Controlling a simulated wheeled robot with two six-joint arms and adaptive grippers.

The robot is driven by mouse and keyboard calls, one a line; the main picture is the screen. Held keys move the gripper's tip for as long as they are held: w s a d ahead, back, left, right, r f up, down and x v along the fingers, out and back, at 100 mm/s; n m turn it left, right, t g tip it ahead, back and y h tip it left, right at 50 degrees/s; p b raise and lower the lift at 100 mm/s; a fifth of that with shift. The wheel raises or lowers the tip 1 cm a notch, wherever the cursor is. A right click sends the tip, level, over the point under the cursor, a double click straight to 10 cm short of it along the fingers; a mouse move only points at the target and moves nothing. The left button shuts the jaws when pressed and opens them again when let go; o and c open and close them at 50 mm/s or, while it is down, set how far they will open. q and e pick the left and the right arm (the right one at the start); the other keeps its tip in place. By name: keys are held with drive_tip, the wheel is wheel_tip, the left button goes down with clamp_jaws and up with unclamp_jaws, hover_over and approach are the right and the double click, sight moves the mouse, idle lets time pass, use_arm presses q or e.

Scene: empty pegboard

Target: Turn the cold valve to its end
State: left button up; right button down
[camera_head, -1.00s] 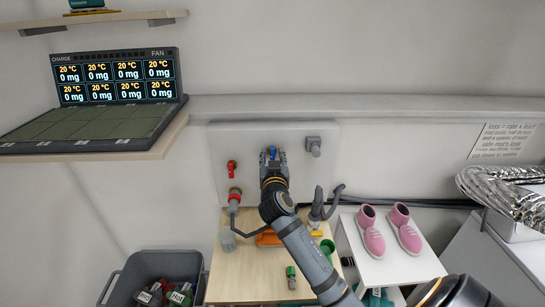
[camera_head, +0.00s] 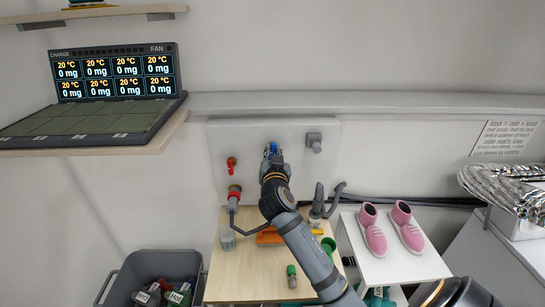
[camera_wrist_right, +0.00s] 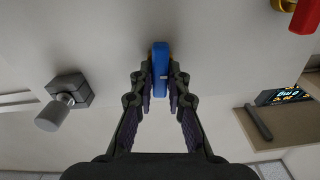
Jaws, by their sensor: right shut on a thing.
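The cold valve's blue handle (camera_head: 272,148) is on the grey wall panel (camera_head: 225,135). My right gripper (camera_head: 273,158) reaches up to it from below and partly covers it. In the right wrist view my right gripper (camera_wrist_right: 160,88) has its fingertips closed on both sides of the blue handle (camera_wrist_right: 160,60). The handle stands lengthwise between the fingers and sticks out past their tips. The valve body behind it is hidden. My left gripper is not in view.
A red valve handle (camera_head: 231,165) sits left on the panel, and a grey fitting (camera_head: 314,139) sits right. Below is a wooden table (camera_head: 240,278) with a hose, an orange item and green parts. Pink shoes (camera_head: 390,230) stand on a white surface. A grey bin (camera_head: 185,262) is lower left.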

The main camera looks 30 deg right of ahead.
drive_tip(key=shift+m+b, duration=1)
drive_tip(key=c, duration=0.5)
unclamp_jaws()
drive_tip(key=v, duration=0.7)
drive_tip(key=shift+s+a, duration=0.1)
drive_tip(key=shift+s, duration=0.1)
